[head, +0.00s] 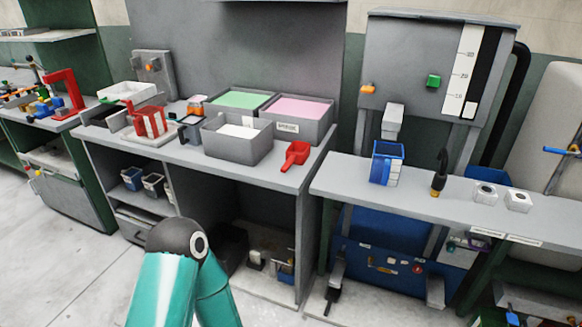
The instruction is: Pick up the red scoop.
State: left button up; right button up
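The red scoop (295,156) lies on the grey bench top, near its right end, in the head view. Teal links and a dark joint of one of my arms show at the bottom, well in front of and below the bench. Neither of my grippers is in view.
The grey bench (250,172) also carries a bin with green contents (240,98), a front grey bin (230,152) and a red-and-white device (150,122). The right-hand bench (340,178) holds a blue container (386,165). Bench space around the scoop's front is clear.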

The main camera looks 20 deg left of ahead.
aim_at(293, 160)
jog(key=k, duration=1)
jog(key=u, duration=0.5)
jog(key=i, duration=2.2)
jog(key=z, duration=0.45)
